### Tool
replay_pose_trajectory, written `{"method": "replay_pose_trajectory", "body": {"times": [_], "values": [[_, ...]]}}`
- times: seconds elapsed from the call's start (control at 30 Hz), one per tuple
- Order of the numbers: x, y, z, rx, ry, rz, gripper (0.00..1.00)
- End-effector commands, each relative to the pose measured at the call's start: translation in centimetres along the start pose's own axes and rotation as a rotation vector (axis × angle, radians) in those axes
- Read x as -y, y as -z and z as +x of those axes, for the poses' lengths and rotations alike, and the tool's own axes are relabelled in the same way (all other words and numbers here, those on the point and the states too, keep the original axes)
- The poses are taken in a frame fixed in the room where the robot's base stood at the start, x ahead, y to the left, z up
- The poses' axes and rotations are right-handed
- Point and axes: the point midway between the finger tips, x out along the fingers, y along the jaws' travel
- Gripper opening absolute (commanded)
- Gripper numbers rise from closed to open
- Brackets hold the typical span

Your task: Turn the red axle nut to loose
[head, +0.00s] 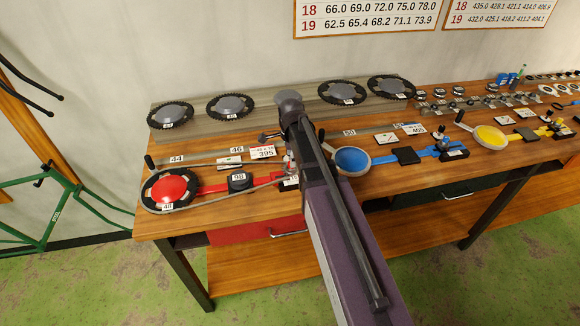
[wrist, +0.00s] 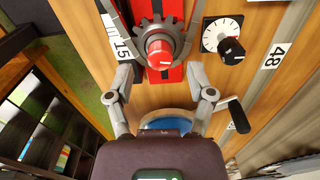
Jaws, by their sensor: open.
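In the wrist view the red axle nut (wrist: 159,53) is a round red cap with a small white mark, in front of a dark toothed sprocket (wrist: 153,32) on a red bar (wrist: 172,12). My gripper (wrist: 160,72) is open, with one finger on each side of the nut and visible gaps between. I cannot tell its exact distance from the nut. In the head view my gripper (head: 291,135) is over the red station's right end, and my arm hides most of that area.
A white dial with a black knob (wrist: 231,49) stands right of the nut. A crank handle (wrist: 236,114) is near my right finger.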

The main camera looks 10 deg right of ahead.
Motion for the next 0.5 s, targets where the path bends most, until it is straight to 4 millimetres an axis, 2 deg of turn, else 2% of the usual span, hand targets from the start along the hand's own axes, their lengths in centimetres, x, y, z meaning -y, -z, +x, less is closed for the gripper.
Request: {"method": "replay_pose_trajectory", "body": {"times": [0.03,0.2,0.5], "values": [[0.0,0.0,0.8,0.0,0.0,0.0,0.69],[0.0,0.0,1.7,0.0,0.0,0.0,0.69],[0.0,0.0,2.3,0.0,0.0,0.0,0.69]]}}
